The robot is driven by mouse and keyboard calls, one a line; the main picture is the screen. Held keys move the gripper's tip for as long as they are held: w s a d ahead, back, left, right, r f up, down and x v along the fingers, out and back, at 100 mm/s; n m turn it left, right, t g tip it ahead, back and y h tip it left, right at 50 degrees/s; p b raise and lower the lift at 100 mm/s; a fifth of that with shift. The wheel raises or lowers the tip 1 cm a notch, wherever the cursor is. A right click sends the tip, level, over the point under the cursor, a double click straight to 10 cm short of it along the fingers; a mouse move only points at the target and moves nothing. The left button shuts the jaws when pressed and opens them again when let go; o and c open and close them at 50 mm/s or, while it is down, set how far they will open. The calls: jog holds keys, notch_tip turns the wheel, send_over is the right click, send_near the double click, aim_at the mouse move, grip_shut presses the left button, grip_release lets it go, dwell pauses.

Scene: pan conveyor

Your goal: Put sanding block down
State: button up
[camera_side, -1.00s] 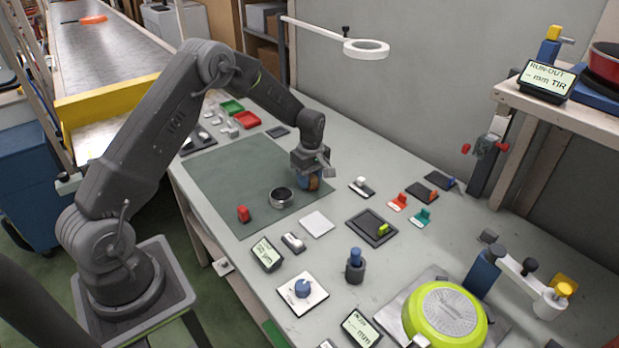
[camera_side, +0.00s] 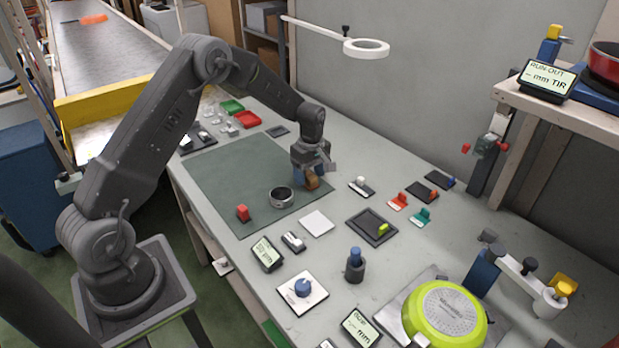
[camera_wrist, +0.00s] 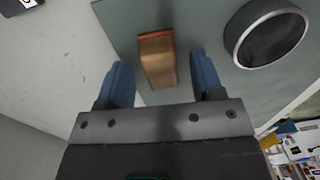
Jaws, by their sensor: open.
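The sanding block (camera_side: 312,183) is a small brown block near the right edge of the green mat (camera_side: 225,178). In the wrist view the sanding block (camera_wrist: 158,60) lies between and just beyond my two blue fingers, with a gap on either side. My gripper (camera_side: 306,178) is open, low over the mat at the block. In the wrist view my gripper (camera_wrist: 163,80) shows its fingers spread wide and not touching the block. The fingers partly hide the block in the side view.
A round metal ring or cup (camera_side: 281,196) stands close by on the mat; it also shows in the wrist view (camera_wrist: 267,33). A white pad (camera_side: 317,223) and a black tray (camera_side: 371,227) lie to the right.

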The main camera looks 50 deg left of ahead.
notch_tip(320, 180, up, 10)
notch_tip(320, 180, up, 9)
jog(key=m+t, duration=0.1)
jog(key=m, duration=0.3)
send_over(311, 174)
jog(key=s+d, duration=0.4)
jog(key=d, duration=0.1)
jog(key=s+d+r+m+t, duration=0.2)
jog(key=s+d+r+m, duration=0.3)
jog(key=s+r, duration=0.3)
jog(key=s+d+m+t, duration=0.1)
jog(key=s+d+m, duration=0.1)
jog(key=s, duration=0.4)
jog(key=s+d+f+m+t, duration=0.1)
jog(key=s+d+m, duration=0.1)
jog(key=s+m, duration=0.2)
jog(key=s+d+m+t, duration=0.1)
jog(key=s+m, duration=0.2)
jog(key=s, duration=0.4)
jog(key=shift+s+d+f, duration=0.15)
jog(key=shift+s+d, duration=0.15)
jog(key=shift+d, duration=0.1)
